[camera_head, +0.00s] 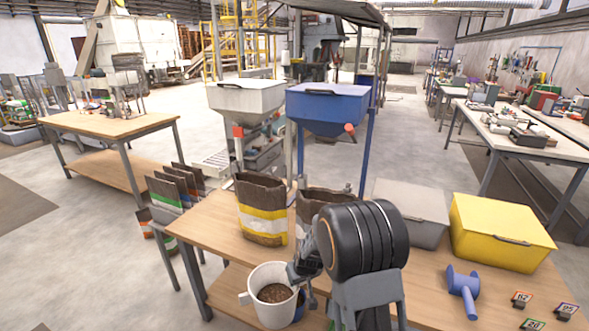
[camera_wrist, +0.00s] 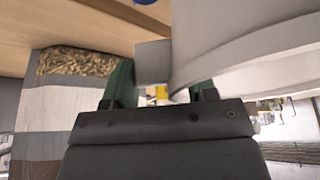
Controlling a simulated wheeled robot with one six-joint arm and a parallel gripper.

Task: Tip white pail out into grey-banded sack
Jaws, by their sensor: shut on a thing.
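The white pail (camera_head: 262,312) stands upright with brown pellets in it, at the front of the bench in the head view. My gripper (camera_head: 297,272) is at its right side. In the wrist view my gripper (camera_wrist: 160,88) is shut on the tab on the side of the white pail (camera_wrist: 245,45). I cannot tell whether the pail touches the bench. The grey-banded sack (camera_wrist: 65,118) shows upside down at the left of the wrist view. In the head view its brown top (camera_head: 318,199) stands behind my arm, which hides its bands.
A yellow-banded sack (camera_head: 263,212) stands left of the grey-banded one. A blue thing (camera_head: 300,304) is partly hidden behind the pail. Blue and pale hoppers stand behind.

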